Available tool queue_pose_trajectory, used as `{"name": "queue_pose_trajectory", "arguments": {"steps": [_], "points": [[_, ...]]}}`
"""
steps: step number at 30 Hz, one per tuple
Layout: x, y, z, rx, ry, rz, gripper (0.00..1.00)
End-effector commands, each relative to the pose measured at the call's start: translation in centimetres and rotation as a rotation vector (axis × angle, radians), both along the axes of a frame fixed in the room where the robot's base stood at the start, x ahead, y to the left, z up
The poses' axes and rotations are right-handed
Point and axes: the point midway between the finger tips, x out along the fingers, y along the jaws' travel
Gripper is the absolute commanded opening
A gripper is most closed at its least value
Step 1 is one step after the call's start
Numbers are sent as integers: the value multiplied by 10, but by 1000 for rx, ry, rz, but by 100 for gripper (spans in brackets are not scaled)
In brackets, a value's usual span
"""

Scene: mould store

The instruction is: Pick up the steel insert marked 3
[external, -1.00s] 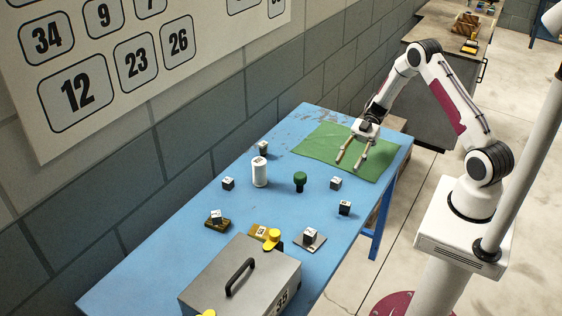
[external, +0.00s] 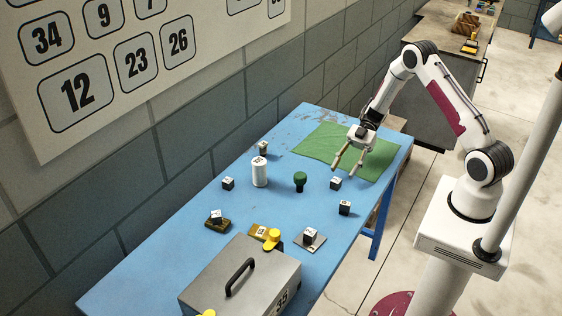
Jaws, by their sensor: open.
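Several small dark cubes with white marked tops stand on the blue table (external: 165,257). One cube (external: 336,183) is right of the green knob, one (external: 345,208) is near the right edge, and one (external: 228,183) is left of the white cylinder. Another cube (external: 216,216) sits on a brown block, one (external: 310,235) on a grey plate, and one (external: 263,147) stands at the back. The marks are too small to read, so I cannot tell which is the insert marked 3. My gripper (external: 348,165) is open and empty above the green cloth's front edge.
A white cylinder (external: 259,172) and a green knob (external: 300,181) stand mid-table. A grey case (external: 225,272) with a black handle and yellow latches fills the near end. The green cloth (external: 325,142) is flat and bare at the far end. A wall is left of the table.

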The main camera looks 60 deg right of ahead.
Motion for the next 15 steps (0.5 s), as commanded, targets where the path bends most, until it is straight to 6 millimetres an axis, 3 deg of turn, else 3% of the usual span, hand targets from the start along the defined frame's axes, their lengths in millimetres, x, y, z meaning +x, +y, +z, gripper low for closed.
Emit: {"name": "queue_pose_trajectory", "arguments": {"steps": [9, 15], "points": [[1, 33, -9, 1, 2, 1, 42], [2, 43, -14, -1, 0, 0, 42]]}}
